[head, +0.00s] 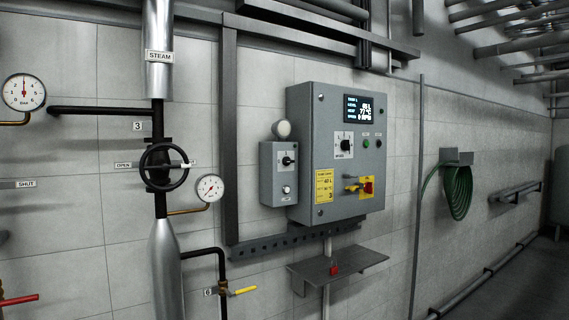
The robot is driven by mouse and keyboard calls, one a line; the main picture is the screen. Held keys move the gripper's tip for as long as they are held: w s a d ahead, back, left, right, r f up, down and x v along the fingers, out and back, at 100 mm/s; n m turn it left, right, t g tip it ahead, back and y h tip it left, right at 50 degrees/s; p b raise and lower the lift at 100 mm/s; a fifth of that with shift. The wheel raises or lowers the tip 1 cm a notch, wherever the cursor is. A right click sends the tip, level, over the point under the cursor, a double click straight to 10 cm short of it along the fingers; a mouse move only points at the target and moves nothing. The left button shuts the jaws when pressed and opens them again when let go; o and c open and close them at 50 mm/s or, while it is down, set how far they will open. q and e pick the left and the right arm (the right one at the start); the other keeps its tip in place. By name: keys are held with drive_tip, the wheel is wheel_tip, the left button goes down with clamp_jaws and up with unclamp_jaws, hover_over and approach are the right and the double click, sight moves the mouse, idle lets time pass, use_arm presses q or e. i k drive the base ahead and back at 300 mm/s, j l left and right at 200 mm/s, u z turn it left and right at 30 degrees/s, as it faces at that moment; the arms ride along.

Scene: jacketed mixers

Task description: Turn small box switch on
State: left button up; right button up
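The small grey box (268,188) is fixed to the wall, on the left side of the larger grey control cabinet (308,130). Its black rotary switch (288,161) sits on a white plate in the upper part of its front. The switch's handle looks roughly level, but its marks are too small to read. A pale round button or lamp (286,190) is below the switch. A round whitish dome (282,129) is just above the box. Neither of my grippers shows in the head view.
The cabinet carries a lit display (364,109), another rotary switch (344,145) and a red-and-yellow main switch (367,187). A steam pipe with a black handwheel (166,167) and a gauge (209,188) stand to the left. A small shelf (337,268) juts out below the cabinet.

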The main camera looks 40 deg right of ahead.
sight(286, 161)
drive_tip(key=i+z, duration=0.1)
drive_tip(key=z, duration=0.25)
drive_tip(key=i+z, duration=0.1)
drive_tip(key=z, duration=0.25)
drive_tip(key=i+z, duration=0.15)
drive_tip(key=z, duration=0.15)
